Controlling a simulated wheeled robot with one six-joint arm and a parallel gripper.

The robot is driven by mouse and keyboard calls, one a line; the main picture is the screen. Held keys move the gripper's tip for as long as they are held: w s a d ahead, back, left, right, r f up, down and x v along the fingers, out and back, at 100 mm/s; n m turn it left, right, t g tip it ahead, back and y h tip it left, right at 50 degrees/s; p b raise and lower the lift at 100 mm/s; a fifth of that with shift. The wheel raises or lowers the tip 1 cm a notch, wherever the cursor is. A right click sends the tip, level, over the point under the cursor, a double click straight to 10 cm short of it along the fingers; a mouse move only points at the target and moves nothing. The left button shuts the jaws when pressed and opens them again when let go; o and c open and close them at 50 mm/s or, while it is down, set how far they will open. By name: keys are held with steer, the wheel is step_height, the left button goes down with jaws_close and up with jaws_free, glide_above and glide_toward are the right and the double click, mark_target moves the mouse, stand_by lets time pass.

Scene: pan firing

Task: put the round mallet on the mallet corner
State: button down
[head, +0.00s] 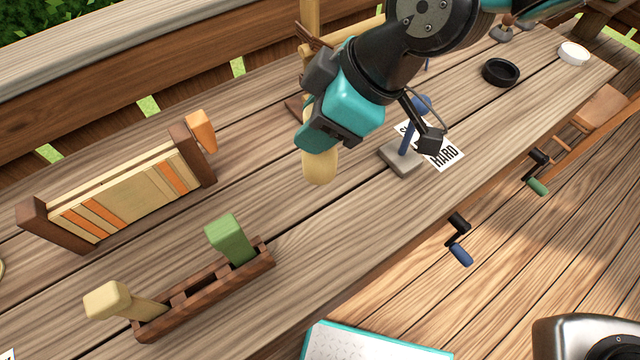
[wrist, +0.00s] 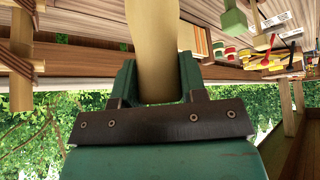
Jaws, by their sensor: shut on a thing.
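My gripper (head: 322,142) is shut on a pale wooden piece (head: 321,168), held over the middle of the table. It hangs down with a rounded lower end. It also shows between the fingers in the wrist view (wrist: 156,45). I cannot tell whether this piece is the round mallet; its other end is hidden by the gripper. A blue rod on a grey block (head: 403,160) stands to the right of my gripper, near white cards (head: 445,152), one reading "HARD". I cannot tell which spot is the mallet corner.
A dark wooden rack (head: 205,303) at the front left holds a green-headed piece (head: 230,238) and a cream-headed piece (head: 108,299). A striped wooden frame (head: 130,192) stands behind it. A black ring (head: 500,72) and white disc (head: 573,53) lie far right. Cranks hang off the front edge.

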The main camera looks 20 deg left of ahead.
step_height(320, 180, down, 15)
steer(key=p, duration=0.1)
steer(key=shift+r, duration=0.15)
steer(key=c, duration=0.7)
jaws_free()
